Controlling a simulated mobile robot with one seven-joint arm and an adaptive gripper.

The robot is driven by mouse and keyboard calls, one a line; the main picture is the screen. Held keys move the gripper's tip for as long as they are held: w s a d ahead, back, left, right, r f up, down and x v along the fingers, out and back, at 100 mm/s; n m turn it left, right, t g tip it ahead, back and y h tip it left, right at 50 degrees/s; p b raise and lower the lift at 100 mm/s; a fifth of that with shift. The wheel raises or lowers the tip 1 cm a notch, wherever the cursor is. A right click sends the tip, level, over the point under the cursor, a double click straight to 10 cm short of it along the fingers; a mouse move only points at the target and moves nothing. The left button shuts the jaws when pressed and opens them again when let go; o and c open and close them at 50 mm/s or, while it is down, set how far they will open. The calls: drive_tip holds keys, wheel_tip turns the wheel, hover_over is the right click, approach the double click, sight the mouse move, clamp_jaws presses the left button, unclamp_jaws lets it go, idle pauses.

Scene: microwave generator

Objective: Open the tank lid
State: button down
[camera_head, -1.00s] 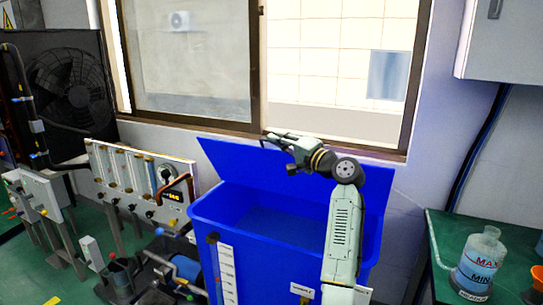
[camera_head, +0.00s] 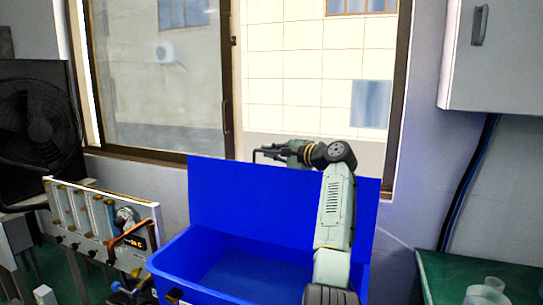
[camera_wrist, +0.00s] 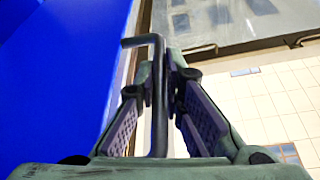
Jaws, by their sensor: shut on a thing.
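The blue tank (camera_head: 176,262) stands in front of me, its top open and its inside showing. Its blue lid (camera_head: 250,205) stands raised at the back, roughly upright, and also fills the left of the wrist view (camera_wrist: 50,80). My gripper (camera_head: 277,153) is at the lid's top edge, with my arm crossing in front of the lid's right part. In the wrist view my gripper (camera_wrist: 162,85) is shut on a dark bent rod (camera_wrist: 158,120), which runs between the fingers. Where the rod joins the lid is hidden.
A window (camera_head: 310,100) and its sill are close behind the lid. A flow-meter panel (camera_head: 100,225) stands left of the tank. A green bench (camera_head: 470,268) with a clear container is at right, below a wall cabinet (camera_head: 500,60).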

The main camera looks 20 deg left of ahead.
drive_tip(key=shift+w, duration=0.1)
idle(0.3)
drive_tip(key=c, duration=1.7)
unclamp_jaws()
drive_tip(key=v, duration=1.2)
